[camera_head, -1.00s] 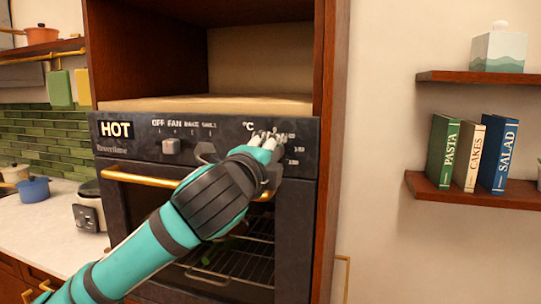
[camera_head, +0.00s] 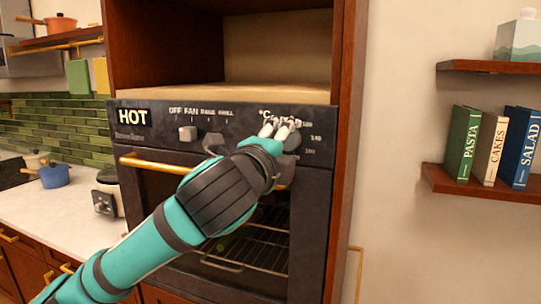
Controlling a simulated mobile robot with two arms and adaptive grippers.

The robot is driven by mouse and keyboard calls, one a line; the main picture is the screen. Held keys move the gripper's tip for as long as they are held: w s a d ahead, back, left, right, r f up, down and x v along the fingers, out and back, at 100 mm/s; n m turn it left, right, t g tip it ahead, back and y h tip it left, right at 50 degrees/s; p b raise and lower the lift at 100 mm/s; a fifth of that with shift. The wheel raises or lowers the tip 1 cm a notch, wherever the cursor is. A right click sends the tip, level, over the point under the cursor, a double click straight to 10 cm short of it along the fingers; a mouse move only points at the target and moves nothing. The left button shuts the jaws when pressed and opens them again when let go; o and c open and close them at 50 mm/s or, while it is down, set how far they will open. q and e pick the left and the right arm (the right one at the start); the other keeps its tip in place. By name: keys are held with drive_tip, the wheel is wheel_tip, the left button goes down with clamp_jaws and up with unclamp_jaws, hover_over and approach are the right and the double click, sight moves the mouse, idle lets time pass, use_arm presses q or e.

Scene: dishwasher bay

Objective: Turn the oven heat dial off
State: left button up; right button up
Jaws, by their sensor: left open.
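The oven (camera_head: 135,158) is built into a dark wooden cabinet, and its black panel reads HOT at the left. The heat dial (camera_head: 291,143), marked °C with numbers at its right, sits on the right of the panel. My left gripper (camera_head: 281,130) is at the dial, with its pale fingertips around or just in front of it. The fingers hide part of the dial; I cannot tell if they touch it. A second knob (camera_head: 188,133) sits under the OFF, FAN and GRILL labels. My right gripper is not in view.
A gold handle (camera_head: 150,160) crosses the oven door below the panel. An open niche is above the oven. Shelves with books (camera_head: 463,143) are on the right wall. A counter (camera_head: 60,205) with a blue pot (camera_head: 54,175) is at the left.

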use_arm(q)
drive_tip(key=v, duration=0.9)
drive_tip(key=shift+s+a, duration=0.15)
drive_tip(key=shift+s, duration=0.15)
